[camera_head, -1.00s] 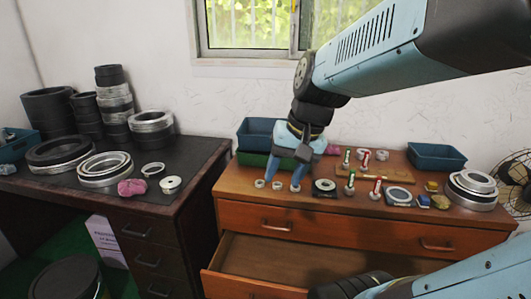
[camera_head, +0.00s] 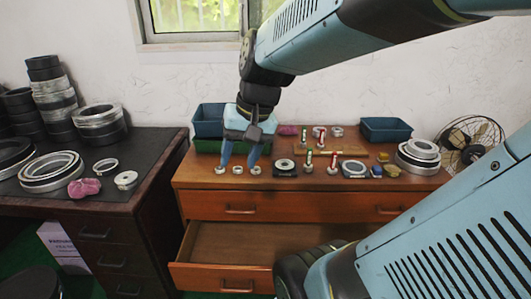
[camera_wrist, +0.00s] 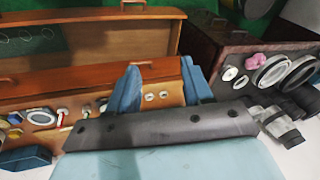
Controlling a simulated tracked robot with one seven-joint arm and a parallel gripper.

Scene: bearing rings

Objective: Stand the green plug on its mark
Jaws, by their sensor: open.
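Two slim plugs with green on them stand on the wooden drawer cabinet: a front green plug (camera_head: 308,160) and a rear green plug (camera_head: 308,135). I cannot tell which one the task means. Each has a similar red plug to its right, a front one (camera_head: 333,161) and a rear one (camera_head: 322,137). The mark cannot be made out. My gripper (camera_head: 238,160) is open, fingers pointing down, left of the plugs and over or behind several small rings (camera_head: 238,170). In the wrist view my gripper (camera_wrist: 160,88) shows nothing held between its fingers.
A black-based ring (camera_head: 285,167) lies between my gripper and the front plugs. Blue bins (camera_head: 386,129) and a green bin stand at the back. Stacked metal rings (camera_head: 418,155) are at right. The top drawer is shut; a lower drawer (camera_head: 220,245) is open.

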